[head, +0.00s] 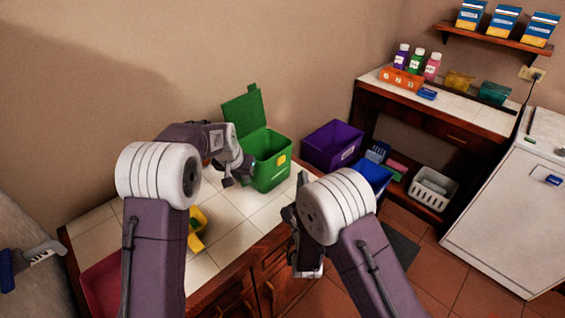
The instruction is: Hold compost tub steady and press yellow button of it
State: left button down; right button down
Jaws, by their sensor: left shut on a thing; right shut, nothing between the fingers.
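The green compost tub (268,158) stands on the tiled counter with its lid (243,110) raised at the back left. The yellow button (281,160) shows on its front face. My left gripper (236,174) is at the tub's left side, shut on the tub; its fingertips are small and partly hidden, so the exact grip point is unclear. My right gripper (300,190) is shut and empty, in front of and below the tub near the counter's front edge, apart from the button. It is partly hidden by my own wrist.
A yellow object (197,228) lies on the counter (232,245) left of centre. A purple bin (334,145) and a blue bin (371,180) stand right of the tub. A shelf table (445,115) with bottles and boxes is at the back right, beside a white appliance (510,205).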

pick_arm(q)
jog(key=c, duration=1.4)
grip_release()
jog(key=shift+o, duration=0.2)
